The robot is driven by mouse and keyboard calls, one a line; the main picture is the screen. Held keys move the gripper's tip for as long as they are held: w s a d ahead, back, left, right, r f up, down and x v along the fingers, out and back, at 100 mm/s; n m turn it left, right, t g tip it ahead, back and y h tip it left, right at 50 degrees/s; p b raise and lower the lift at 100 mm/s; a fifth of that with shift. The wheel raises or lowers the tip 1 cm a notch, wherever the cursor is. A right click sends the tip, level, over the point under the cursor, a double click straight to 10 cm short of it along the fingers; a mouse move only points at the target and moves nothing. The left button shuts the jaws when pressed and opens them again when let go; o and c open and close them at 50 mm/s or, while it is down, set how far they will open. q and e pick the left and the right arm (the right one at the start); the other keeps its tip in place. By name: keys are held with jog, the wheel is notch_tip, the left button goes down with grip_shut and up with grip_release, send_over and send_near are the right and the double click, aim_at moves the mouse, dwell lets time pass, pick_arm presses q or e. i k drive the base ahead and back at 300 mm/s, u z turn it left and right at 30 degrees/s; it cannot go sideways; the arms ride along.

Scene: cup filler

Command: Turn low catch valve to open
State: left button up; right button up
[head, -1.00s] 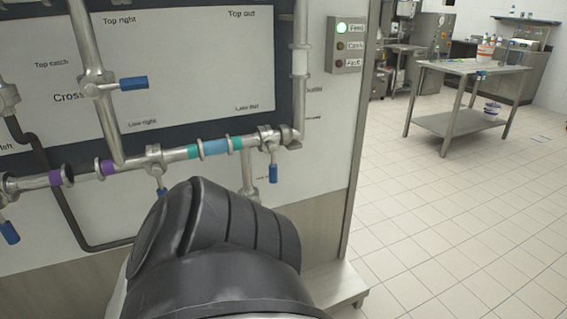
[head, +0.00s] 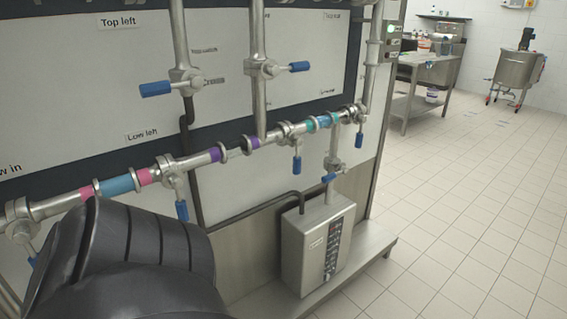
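A short vertical pipe drops from the right part of the lower pipe run to a grey steel box (head: 318,245). The valve (head: 336,164) on this drop pipe has a small blue handle (head: 328,178) lying across the pipe, just above the box. It fits the low catch valve, but I cannot read a label beside it. Neither gripper is in view. A dark, ribbed link of my own arm fills the lower left and hides part of the panel's lower left.
Blue-handled valves line the lower pipe run (head: 200,160), with handles hanging down (head: 297,165) (head: 359,140). Two upper valves have sideways handles (head: 156,88) (head: 299,66). A low ledge (head: 370,252) runs below the box. Tiled floor at right is clear, with a steel table (head: 428,72) behind.

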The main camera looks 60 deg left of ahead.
aim_at(344, 170)
jog(key=k, duration=0.1)
jog(key=u, duration=2.05)
jog(key=i, duration=1)
